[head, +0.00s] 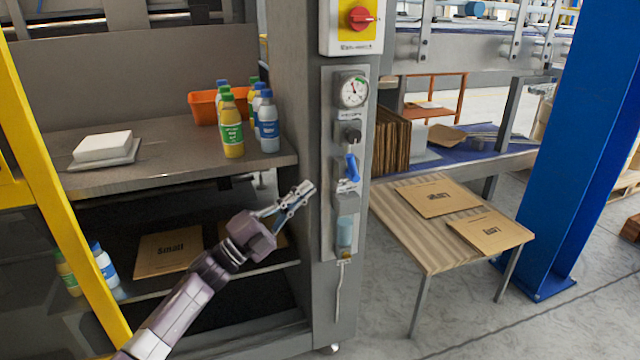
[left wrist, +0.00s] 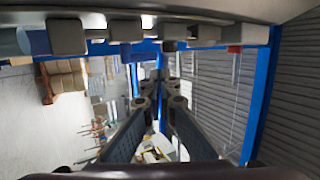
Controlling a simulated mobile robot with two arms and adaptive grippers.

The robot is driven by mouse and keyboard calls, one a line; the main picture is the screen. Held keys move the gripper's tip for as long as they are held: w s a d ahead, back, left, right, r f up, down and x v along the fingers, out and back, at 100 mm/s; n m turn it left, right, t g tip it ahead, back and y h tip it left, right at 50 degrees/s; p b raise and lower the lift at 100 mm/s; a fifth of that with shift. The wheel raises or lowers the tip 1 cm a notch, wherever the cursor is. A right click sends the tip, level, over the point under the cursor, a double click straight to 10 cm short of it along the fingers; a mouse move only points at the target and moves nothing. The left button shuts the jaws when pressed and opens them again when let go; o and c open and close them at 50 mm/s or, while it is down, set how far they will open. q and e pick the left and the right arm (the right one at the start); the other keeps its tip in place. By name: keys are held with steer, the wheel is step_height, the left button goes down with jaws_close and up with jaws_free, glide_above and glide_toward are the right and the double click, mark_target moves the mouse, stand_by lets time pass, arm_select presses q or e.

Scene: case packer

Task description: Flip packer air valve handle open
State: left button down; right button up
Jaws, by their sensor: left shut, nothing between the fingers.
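The packer air valve handle (head: 352,167) is a small blue lever on the grey pneumatic panel of the machine's column. It is close to upright, tilted a little. Above it are a black knob (head: 349,132) and a round pressure gauge (head: 353,91). My left gripper (head: 308,188) is shut and empty, to the left of the handle and slightly lower, apart from it in the picture. In the left wrist view its fingers (left wrist: 161,92) come together, with the hall beyond; I cannot make out the handle there. My right gripper is in neither view.
Bottles (head: 232,128) and an orange bin (head: 203,107) stand on the shelf at left. A wooden table (head: 406,220) with cardboard sheets stands right of the column, before a blue post (head: 570,150).

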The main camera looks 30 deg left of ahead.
arm_select(q)
steer(key=shift+s+a+f, duration=0.15)
steer(key=shift+s+a, duration=0.2)
steer(key=shift+s, duration=0.25)
steer(key=shift+s+a+f, duration=0.15)
steer(key=shift+s+a, duration=0.15)
steer(key=shift+s, duration=0.3)
steer(key=shift+s+a+f, duration=0.15)
steer(key=shift+s+a, duration=0.2)
steer(key=shift+s, duration=0.25)
